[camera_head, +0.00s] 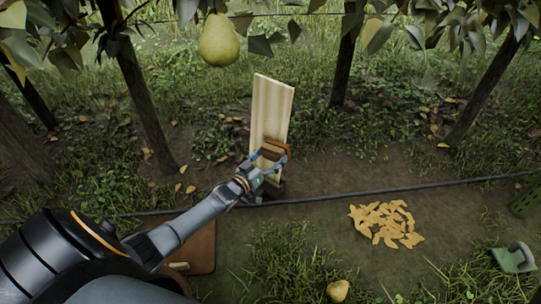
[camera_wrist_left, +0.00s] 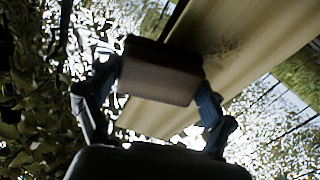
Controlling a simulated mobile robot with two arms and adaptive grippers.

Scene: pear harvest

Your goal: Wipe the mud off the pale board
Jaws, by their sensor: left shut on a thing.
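The pale board (camera_head: 271,105) stands upright, leaning slightly, in the middle of the head view. My left gripper (camera_head: 270,157) is shut on a brown block (camera_head: 275,147), in front of the board's lower part. In the left wrist view the block (camera_wrist_left: 160,73) sits between the two fingers, and the board (camera_wrist_left: 245,35) runs diagonally behind it. A faint darker smudge shows on the board near the block. The block overlaps the board in both views; I cannot tell whether they touch. The board's lower part is partly hidden. My right gripper is not in view.
A pear (camera_head: 219,41) hangs at the upper left; another (camera_head: 338,291) lies on the ground. A dark hose (camera_head: 400,190) crosses the soil. Yellow leaves (camera_head: 386,223) lie to the right. A brown flat thing (camera_head: 203,247) is partly behind my left arm. Trunks stand around.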

